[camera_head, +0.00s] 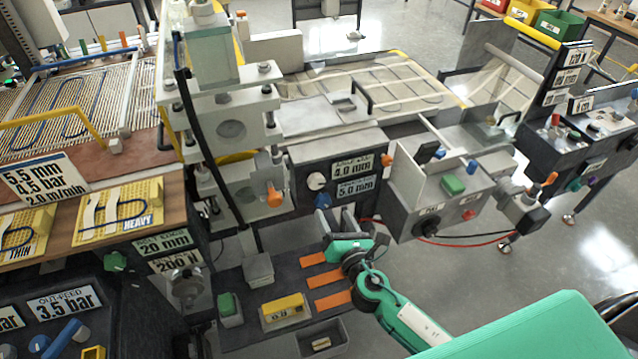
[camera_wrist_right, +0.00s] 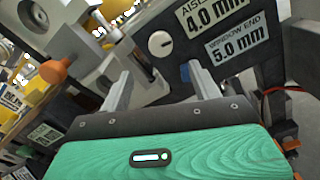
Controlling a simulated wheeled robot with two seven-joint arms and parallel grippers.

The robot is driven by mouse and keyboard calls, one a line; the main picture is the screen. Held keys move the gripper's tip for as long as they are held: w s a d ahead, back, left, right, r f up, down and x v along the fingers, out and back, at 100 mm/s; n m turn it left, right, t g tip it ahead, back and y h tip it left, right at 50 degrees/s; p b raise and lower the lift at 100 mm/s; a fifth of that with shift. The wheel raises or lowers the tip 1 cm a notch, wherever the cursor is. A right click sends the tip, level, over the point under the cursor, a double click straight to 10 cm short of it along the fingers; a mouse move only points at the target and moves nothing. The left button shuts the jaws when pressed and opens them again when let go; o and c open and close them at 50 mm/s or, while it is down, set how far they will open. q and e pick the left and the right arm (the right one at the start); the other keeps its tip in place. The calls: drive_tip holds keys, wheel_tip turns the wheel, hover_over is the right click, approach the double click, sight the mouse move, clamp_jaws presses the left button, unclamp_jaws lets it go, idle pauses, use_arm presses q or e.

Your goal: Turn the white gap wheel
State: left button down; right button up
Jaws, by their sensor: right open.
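The white gap wheel (camera_head: 317,181) is a small round white knob on the dark front panel (camera_head: 300,205), left of the 4.0 mm and 5.0 mm labels. It also shows in the right wrist view, where the white wheel (camera_wrist_right: 160,43) has a dark pointer mark on its face. My right gripper (camera_head: 338,219) is below and slightly right of the wheel. In the right wrist view the two grey fingers (camera_wrist_right: 160,88) stand apart with nothing between them, and the wheel appears beyond them, not touched. My left gripper is not in view.
A blue knob (camera_head: 320,200) lies just below the white wheel. An orange handle (camera_head: 274,195) sticks out to the left. A lower shelf with orange strips (camera_head: 331,301) and a yellow box (camera_head: 284,311) lies below. A grey unit (camera_head: 410,205) stands to the right.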

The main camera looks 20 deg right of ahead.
sight(318, 183)
drive_tip(key=w+p, duration=0.2)
drive_tip(key=w, duration=1)
drive_tip(key=shift+w+a, duration=0.15)
drive_tip(key=shift+a, duration=0.05)
drive_tip(key=c, duration=1)
